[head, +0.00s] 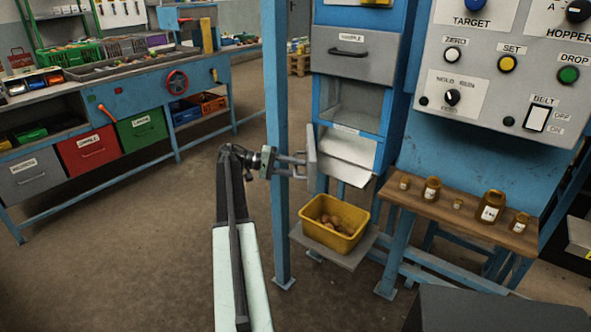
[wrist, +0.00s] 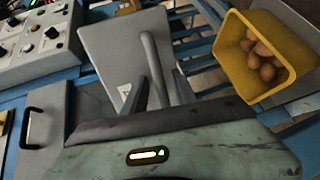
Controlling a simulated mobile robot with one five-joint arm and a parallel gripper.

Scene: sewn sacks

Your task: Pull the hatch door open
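The hatch door (head: 311,155) is a grey panel at the lower left of the blue cabinet, seen nearly edge-on in the head view. It stands swung out from the cabinet, beside an opening with a pale sloping chute (head: 347,146). In the wrist view the door (wrist: 108,45) shows its flat grey face with a long bar handle (wrist: 150,55). My gripper (head: 274,162) is at the handle on the door's left side. In the wrist view its fingers (wrist: 160,95) lie on both sides of the handle and appear closed on it.
A yellow bin (head: 329,237) of brownish lumps sits on a low shelf below the chute. A wooden shelf (head: 412,198) with brown jars is at right. The floor at left is clear.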

